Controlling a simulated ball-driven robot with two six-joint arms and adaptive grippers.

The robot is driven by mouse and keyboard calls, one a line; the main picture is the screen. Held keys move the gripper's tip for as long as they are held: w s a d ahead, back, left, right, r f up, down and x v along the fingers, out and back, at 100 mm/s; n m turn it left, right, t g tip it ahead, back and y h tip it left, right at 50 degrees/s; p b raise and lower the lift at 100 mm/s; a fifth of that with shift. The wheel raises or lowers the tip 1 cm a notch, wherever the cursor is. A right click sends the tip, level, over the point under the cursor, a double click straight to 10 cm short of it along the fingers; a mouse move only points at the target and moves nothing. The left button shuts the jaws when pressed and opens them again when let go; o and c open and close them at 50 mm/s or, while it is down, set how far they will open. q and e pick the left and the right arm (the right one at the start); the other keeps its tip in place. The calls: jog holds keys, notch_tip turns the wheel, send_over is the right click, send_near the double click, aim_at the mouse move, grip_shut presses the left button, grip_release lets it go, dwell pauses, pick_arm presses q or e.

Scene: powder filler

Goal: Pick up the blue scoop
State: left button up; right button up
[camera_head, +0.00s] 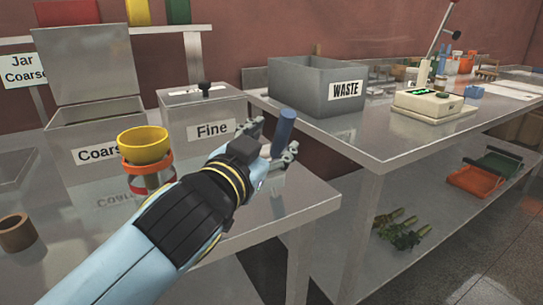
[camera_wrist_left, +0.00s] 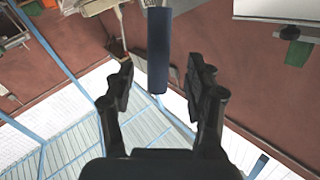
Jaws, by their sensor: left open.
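The blue scoop shows as a dark blue upright handle (camera_head: 284,132), slightly tilted, at the front right of the near metal table. Its lower part is hidden behind my gripper. My left gripper (camera_head: 268,142) reaches in from the left, and its fingers are at the handle. In the left wrist view the blue handle (camera_wrist_left: 158,50) comes down between the two spread fingers (camera_wrist_left: 163,85), with a visible gap on each side. The left gripper is open and holds nothing. My right gripper is in neither view.
A "Fine" bin (camera_head: 204,112) with a lid stands just behind my gripper. An open "Coarse" bin (camera_head: 97,135) and a yellow funnel-like cup (camera_head: 143,145) on an orange ring stand left. A grey WASTE bin (camera_head: 315,84) and a scale (camera_head: 434,104) sit on the right table.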

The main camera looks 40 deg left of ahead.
aim_at(280, 136)
pick_arm(q)
jog(key=x, duration=0.5)
jog(key=shift+p, duration=0.4)
jog(key=shift+f, duration=0.1)
jog(key=shift+c, duration=0.6)
grip_shut()
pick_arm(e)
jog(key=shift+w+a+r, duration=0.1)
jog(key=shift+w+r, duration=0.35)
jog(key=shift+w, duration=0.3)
